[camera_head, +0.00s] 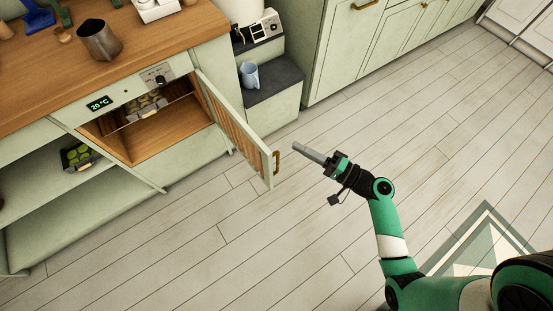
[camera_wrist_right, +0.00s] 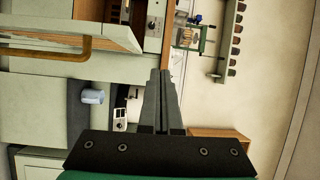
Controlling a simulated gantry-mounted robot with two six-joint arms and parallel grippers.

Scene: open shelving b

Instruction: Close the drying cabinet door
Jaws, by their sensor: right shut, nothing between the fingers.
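The drying cabinet (camera_head: 160,150) is a pale green unit with a wooden interior, set under the counter. Its door (camera_head: 240,130) stands wide open, swung out over the floor from its right side. A brass handle (camera_head: 277,162) is on the door's free end. My right gripper (camera_head: 298,147) is shut and empty, just right of the handle and apart from it. In the right wrist view, the shut fingers (camera_wrist_right: 164,75) point up the picture, and the brass handle (camera_wrist_right: 86,48) and door (camera_wrist_right: 80,30) are at upper left. My left gripper is not in view.
A wooden countertop (camera_head: 55,75) holds a metal pitcher (camera_head: 99,40). A blue mug (camera_head: 249,74) stands on a dark-topped low shelf (camera_head: 272,82) behind the door. An open shelf with a tray (camera_head: 80,157) is left of the cabinet. Floor (camera_head: 200,250) in front is clear.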

